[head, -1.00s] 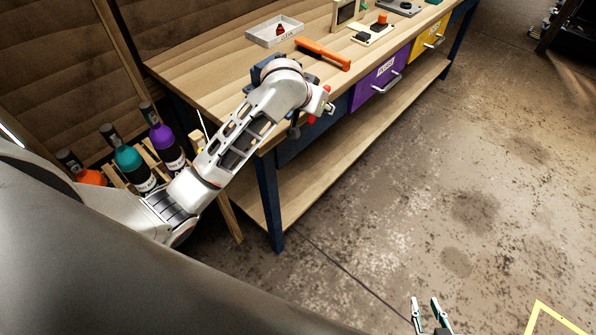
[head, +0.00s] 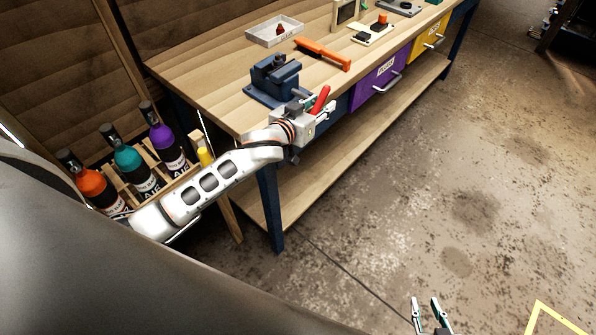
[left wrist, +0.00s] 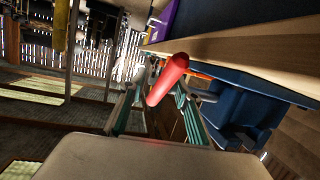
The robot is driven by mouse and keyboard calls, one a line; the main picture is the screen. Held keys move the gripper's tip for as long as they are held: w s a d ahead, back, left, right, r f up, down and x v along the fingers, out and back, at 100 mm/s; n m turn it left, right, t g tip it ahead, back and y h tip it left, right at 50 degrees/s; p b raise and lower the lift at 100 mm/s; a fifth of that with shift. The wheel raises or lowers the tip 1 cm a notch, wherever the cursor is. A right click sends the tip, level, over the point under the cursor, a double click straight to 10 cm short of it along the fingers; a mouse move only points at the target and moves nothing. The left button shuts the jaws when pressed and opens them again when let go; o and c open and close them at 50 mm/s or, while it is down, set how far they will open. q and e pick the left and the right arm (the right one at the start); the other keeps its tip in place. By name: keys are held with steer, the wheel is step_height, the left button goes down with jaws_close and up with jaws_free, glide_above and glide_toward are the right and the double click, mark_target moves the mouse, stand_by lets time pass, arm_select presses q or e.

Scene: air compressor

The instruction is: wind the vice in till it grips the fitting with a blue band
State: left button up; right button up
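The blue vice (head: 275,80) stands on the near left end of the workbench. Its red handle (head: 320,100) projects past the bench's front edge and slants upward. It also shows in the left wrist view (left wrist: 168,80). My left gripper (head: 314,110) is at the handle, in front of the vice. In the left wrist view its fingers (left wrist: 155,108) stand apart with the red handle between them. Something small and pale shows at the vice jaws, but I cannot make out a blue band. My right gripper (head: 427,303) is open and empty, low over the floor.
Purple (head: 378,80) and yellow (head: 428,38) drawers line the bench front. Several bottles (head: 130,165) stand in a wooden rack at left.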

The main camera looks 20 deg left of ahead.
arm_select(q)
steer(key=shift+t, duration=0.9)
steer(key=shift+t, duration=0.4)
